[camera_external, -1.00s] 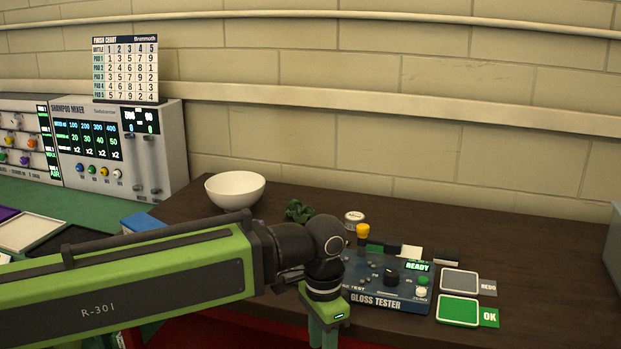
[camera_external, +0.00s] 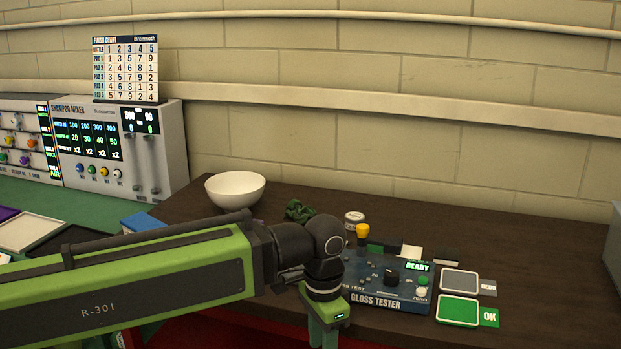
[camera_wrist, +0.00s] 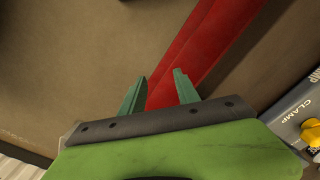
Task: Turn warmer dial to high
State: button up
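I cannot pick out a warmer dial or a "high" mark in either view. My gripper (camera_external: 323,335) points down in front of the gloss tester, and its fingertips are cut off by the bottom edge of the external view. In the wrist view my gripper (camera_wrist: 161,75) has its two green fingers apart with nothing between them. Below them show a brown floor and a red strip (camera_wrist: 205,45). A yellow knob (camera_wrist: 311,133) beside the word CLAMP is at the right edge of the wrist view, away from the fingers.
The blue gloss tester (camera_external: 385,299) with a black knob (camera_external: 390,275) stands on the dark counter. Green OK (camera_external: 458,310) and grey REDO (camera_external: 460,281) pads lie right of it. A white bowl (camera_external: 236,189) and the shampoo mixer (camera_external: 120,150) are further left.

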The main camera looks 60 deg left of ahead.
jog(key=shift+o, duration=1)
jog(key=shift+r+p, duration=0.4)
jog(key=w+a+r+n+y+p, duration=0.1)
jog(key=a+r+n+y+p, duration=0.1)
jog(key=a+r+n+p, duration=0.55)
jog(key=s+a+r+n+g+y+p, duration=0.1)
jog(key=s+a+r+n+p, duration=0.2)
jog(key=a+r+n+p, duration=0.75)
jog(key=s+a+r+n+g+y+p, duration=0.1)
jog(key=s+a+r+n+p, duration=0.45)
jog(key=a, duration=0.95)
jog(key=shift+m, duration=0.45)
jog(key=b+x, duration=0.5)
jog(key=w+b+x, duration=0.1)
jog(key=b+x, duration=0.3)
jog(key=b, duration=0.1)
jog(key=w+a+b+x, duration=0.1)
jog(key=b+x, duration=0.4)
jog(key=shift+a+f, duration=0.1)
jog(key=shift+f, duration=0.25)
jog(key=shift+s+a+f+b, duration=0.15)
jog(key=shift+a+f+b, duration=0.15)
jog(key=shift+b, duration=0.25)
